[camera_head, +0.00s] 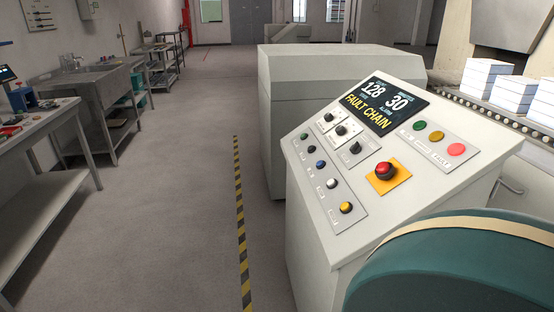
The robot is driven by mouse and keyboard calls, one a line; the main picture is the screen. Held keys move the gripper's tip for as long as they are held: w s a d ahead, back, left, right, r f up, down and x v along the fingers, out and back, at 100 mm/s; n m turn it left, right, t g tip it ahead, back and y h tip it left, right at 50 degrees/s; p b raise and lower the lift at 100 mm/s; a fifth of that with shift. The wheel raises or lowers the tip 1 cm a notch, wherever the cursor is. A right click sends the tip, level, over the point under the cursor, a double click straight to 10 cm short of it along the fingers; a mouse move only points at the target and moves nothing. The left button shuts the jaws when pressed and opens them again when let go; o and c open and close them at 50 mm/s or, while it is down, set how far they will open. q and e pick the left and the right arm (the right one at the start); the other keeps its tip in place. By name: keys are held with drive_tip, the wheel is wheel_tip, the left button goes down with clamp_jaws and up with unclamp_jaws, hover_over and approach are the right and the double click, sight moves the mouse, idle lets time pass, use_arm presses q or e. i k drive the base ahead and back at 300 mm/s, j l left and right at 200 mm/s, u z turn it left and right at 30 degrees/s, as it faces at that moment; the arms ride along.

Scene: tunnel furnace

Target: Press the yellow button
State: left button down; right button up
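The yellow button (346,207) is a small round button in a dark ring. It is at the near end of a row of buttons on the sloped face of a white control console (318,245). The row's white button (332,184) and blue button (320,164) sit just beyond it. A large red mushroom button (385,170) on an orange plate (401,176) lies to its right. Nothing covers the yellow button. Neither of my grippers shows in the head view.
A teal rounded object with a tan band (460,262) fills the lower right corner. A display (383,103) reads FAULT CHAIN. Rollers carrying white blocks (484,77) run at right. A workbench (45,130) stands at left; the floor (170,220) between is clear.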

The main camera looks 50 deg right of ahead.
sight(345, 206)
drive_tip(key=i, duration=1.65)
drive_tip(key=i+z, duration=0.2)
drive_tip(key=i, duration=0.2)
drive_tip(key=i+j+z, duration=0.45)
drive_tip(key=i, duration=0.25)
drive_tip(key=l+z, duration=0.1)
drive_tip(key=z, duration=3.5)
